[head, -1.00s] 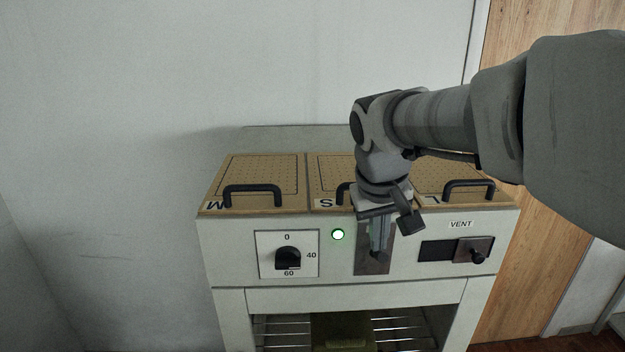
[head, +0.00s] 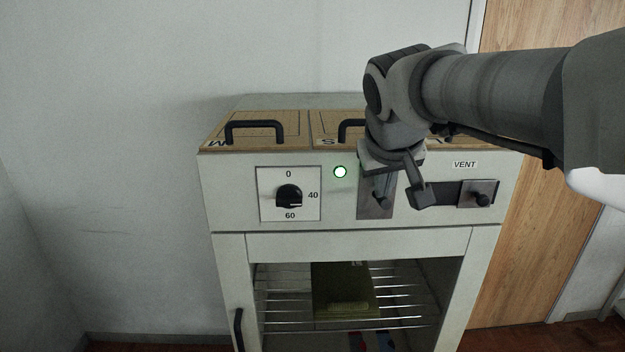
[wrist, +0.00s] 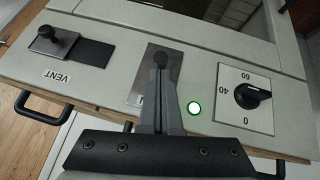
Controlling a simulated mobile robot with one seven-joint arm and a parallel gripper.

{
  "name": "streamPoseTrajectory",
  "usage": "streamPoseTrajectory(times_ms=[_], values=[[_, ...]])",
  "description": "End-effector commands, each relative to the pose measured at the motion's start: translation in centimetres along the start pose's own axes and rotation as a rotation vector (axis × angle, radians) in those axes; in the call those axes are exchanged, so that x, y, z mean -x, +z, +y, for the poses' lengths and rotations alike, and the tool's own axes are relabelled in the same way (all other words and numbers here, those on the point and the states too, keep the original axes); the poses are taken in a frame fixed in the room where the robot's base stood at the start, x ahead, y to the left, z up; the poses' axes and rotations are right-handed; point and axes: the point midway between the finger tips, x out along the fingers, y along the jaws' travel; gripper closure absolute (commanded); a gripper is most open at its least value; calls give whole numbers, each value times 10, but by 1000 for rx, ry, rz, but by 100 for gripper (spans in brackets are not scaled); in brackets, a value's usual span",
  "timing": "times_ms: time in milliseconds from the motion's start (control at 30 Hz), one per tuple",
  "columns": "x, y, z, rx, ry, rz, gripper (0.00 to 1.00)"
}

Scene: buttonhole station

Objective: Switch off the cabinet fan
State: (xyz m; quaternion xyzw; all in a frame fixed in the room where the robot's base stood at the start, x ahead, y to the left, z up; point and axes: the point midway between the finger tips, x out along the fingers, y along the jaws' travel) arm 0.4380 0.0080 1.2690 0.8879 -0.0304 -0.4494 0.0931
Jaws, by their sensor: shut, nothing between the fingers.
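The cabinet's front panel carries a metal plate (head: 375,209) with a small black-tipped lever, just right of a lit green lamp (head: 340,172). My gripper (head: 379,184) is shut and empty, with its fingers in front of the plate. In the wrist view the fingertips (wrist: 161,82) lie just below the black knob (wrist: 160,60) on the plate (wrist: 172,52); I cannot tell whether they touch. The fingers partly hide the plate's label. The green lamp (wrist: 194,107) also glows there.
A dial (head: 289,195) marked 0, 40 and 60 is left of the lamp. A VENT slider (head: 478,195) is at the right. Black lid handles (head: 254,127) stand along the top. Below is an open-looking rack compartment (head: 290,290) holding a greenish item (head: 343,285).

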Motion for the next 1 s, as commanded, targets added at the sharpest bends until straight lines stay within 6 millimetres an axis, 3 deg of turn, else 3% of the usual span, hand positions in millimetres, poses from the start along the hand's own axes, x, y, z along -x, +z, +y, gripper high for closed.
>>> streamPoseTrajectory(times_ms=[33,400,467,1000], values=[[-8,8,-2,-4,4,26,100],[-15,22,-5,-32,32,224,100],[-6,14,-3,-30,30,215,100],[-9,0,-1,-30,30,212,100]])
